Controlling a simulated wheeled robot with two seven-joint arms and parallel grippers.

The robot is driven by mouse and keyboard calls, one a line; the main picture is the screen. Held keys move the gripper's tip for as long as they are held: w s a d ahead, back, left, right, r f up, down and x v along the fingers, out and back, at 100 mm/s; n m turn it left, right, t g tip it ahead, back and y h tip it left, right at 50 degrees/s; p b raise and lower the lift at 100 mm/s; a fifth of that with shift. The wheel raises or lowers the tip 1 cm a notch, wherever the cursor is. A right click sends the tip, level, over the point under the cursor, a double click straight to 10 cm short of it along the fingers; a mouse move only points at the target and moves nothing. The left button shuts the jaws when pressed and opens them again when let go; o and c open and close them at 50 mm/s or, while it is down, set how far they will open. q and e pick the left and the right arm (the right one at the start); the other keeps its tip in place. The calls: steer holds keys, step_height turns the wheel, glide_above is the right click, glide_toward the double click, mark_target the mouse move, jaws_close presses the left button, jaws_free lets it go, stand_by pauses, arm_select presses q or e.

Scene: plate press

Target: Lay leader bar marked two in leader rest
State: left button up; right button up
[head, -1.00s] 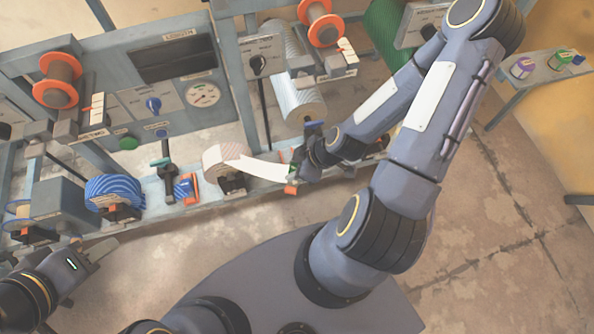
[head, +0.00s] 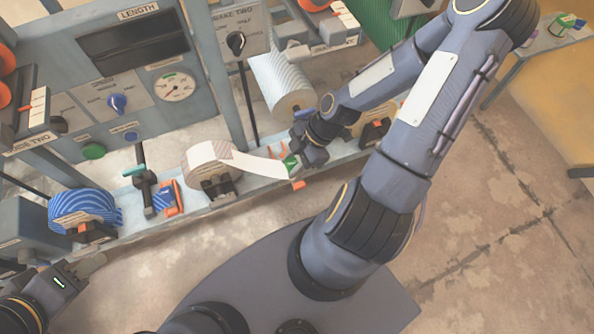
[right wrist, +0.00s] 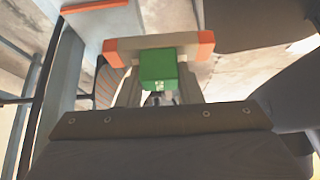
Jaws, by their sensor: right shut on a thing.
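My right gripper (head: 294,158) is shut on a green block (right wrist: 158,72), which shows between its fingers in the right wrist view. A pale bar with orange ends (right wrist: 160,45) lies directly behind the block; I take this to be the leader bar. Its marking is too small to read. A white strip (head: 255,164) runs from a paper roll (head: 205,158) to the gripper in the head view. I cannot tell the leader rest apart there, nor whether the bar touches it. My left gripper (head: 82,266) is low at the left, away from the bar; its opening is unclear.
A blue striped roll (head: 85,209) and a teal-handled lever (head: 142,185) stand on the shelf left of the paper roll. A large pale roll (head: 281,88) hangs behind my right gripper. The gauge panel (head: 135,85) is at the back. The floor at right is open.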

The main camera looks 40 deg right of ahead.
steer(key=w+f+b, duration=0.2)
steer(key=w+f, duration=0.1)
steer(key=w+d+f+b, duration=0.1)
steer(key=w+f+b, duration=0.2)
steer(key=w+d+f+b, duration=0.1)
steer(key=w+f+b, duration=0.2)
steer(key=w, duration=0.1)
steer(key=shift+d+f, duration=0.1)
steer(key=shift+d, duration=0.1)
steer(key=shift+f+b, duration=0.8)
steer(key=shift+b, duration=0.05)
steer(key=o, duration=1.1)
steer(key=p+v, duration=0.3)
steer(key=v, duration=0.4)
steer(key=shift+s+d+r, duration=0.1)
steer(key=shift+d+r, duration=0.1)
steer(key=shift+r, duration=0.15)
